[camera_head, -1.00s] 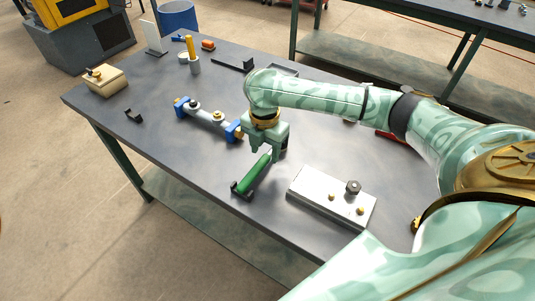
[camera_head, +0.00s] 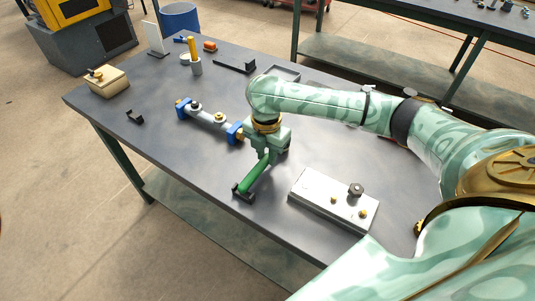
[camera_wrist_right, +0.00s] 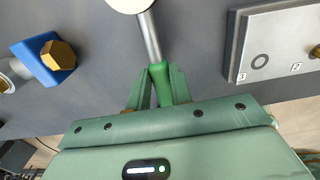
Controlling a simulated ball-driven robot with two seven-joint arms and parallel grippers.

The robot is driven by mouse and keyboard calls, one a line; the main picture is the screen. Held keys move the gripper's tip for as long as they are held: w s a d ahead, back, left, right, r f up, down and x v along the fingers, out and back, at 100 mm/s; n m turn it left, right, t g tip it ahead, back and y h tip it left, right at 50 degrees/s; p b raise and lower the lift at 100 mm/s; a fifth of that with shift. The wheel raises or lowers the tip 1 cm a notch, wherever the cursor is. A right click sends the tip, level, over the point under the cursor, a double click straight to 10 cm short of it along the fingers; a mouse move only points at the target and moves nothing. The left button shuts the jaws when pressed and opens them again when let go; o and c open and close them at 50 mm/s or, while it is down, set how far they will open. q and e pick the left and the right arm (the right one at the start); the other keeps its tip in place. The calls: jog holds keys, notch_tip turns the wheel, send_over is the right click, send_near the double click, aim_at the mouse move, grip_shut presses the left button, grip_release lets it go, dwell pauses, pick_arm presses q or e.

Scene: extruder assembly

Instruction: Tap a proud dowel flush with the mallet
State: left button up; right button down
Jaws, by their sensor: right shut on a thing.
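My right gripper (camera_head: 268,158) is shut on the green handle of the mallet (camera_head: 254,177), low over the table. In the right wrist view the handle (camera_wrist_right: 159,80) lies between the fingers, and a metal shaft runs up to a cream head, cut off at the top edge. The head is hidden in the head view. The pale metal block (camera_head: 312,191) lies right of the gripper with two brass dowels (camera_head: 333,200) and a dark knob (camera_head: 356,189). My left gripper is out of view.
A grey tube with blue clamps (camera_head: 235,132) lies left of the gripper. Bare table lies in front of the tube.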

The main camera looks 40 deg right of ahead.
jog(key=a+r+p, duration=0.1)
jog(key=r, duration=0.1)
jog(key=s+a+r+p, duration=0.1)
jog(key=r+p, duration=0.1)
jog(key=r, duration=0.1)
jog(key=s+a+r+p, duration=0.1)
jog(key=a+r+p, duration=0.1)
jog(key=r, duration=0.1)
jog(key=shift+r, duration=0.25)
jog(key=s+a+r+p, duration=0.3)
jog(key=s+a, duration=0.1)
jog(key=a, duration=0.4)
jog(key=shift+s+a+r, duration=0.2)
jog(key=shift+s+r, duration=0.05)
jog(key=shift+s, duration=0.05)
jog(key=c, duration=1.8)
grip_release()
jog(key=shift+c, duration=0.2)
grip_shut()
jog(key=shift+c, duration=0.9)
grip_release()
grip_shut()
